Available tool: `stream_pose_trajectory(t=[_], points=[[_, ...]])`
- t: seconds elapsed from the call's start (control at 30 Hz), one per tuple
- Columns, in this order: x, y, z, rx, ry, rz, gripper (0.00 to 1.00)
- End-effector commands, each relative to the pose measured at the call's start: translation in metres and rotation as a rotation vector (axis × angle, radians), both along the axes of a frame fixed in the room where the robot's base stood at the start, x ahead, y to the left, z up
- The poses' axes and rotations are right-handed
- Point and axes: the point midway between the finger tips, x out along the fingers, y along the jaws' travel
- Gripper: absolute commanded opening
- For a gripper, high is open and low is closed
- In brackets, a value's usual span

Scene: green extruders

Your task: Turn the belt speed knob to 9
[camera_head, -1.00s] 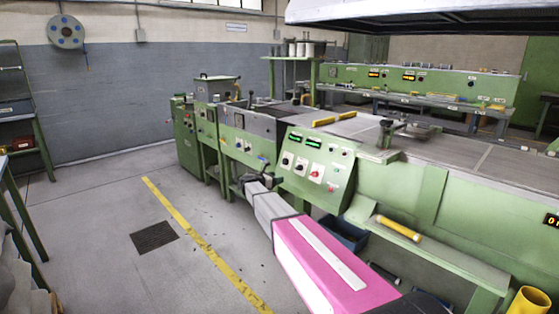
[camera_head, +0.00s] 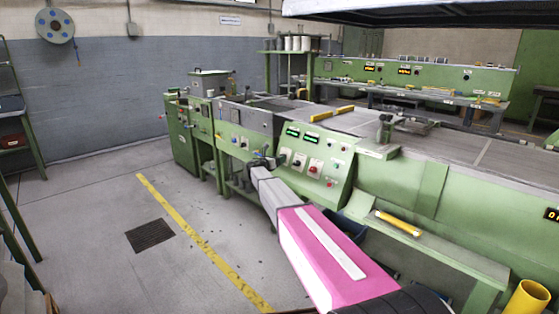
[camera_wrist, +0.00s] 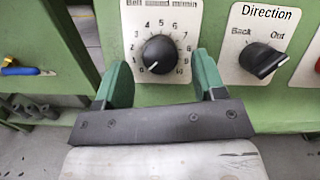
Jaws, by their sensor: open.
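The belt speed knob (camera_wrist: 160,54) is a round black knob on a white numbered plate in the wrist view. Its white mark points to the lower left, near the low numbers. My gripper (camera_wrist: 164,75) is open, with one green finger to the lower left and one to the lower right of the knob; I cannot tell whether either touches it. In the head view my gripper (camera_head: 265,163) is at the left side of the sloped green control panel (camera_head: 325,150), beside the knobs.
A blue-handled part (camera_wrist: 20,71) is at the left. In the head view a red switch (camera_head: 315,167) and green displays (camera_head: 302,136) are on the panel. The floor at left is open.

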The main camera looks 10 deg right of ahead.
Motion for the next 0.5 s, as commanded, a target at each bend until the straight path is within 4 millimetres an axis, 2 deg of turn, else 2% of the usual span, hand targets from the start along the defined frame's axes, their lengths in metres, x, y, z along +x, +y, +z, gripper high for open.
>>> stream_pose_trajectory(t=[0.13,0.37,0.4,0.47,0.5], points=[[0.0074,-0.0088,0.0000,0.000,0.000,0.000,0.64],[0.0076,-0.0099,0.0001,0.000,0.000,0.001,0.64],[0.0076,-0.0099,0.0000,0.000,0.000,0.001,0.60],[0.0076,-0.0098,0.0000,0.000,0.000,0.001,0.41],[0.0076,-0.0098,0.0000,0.000,0.000,0.000,0.28]])
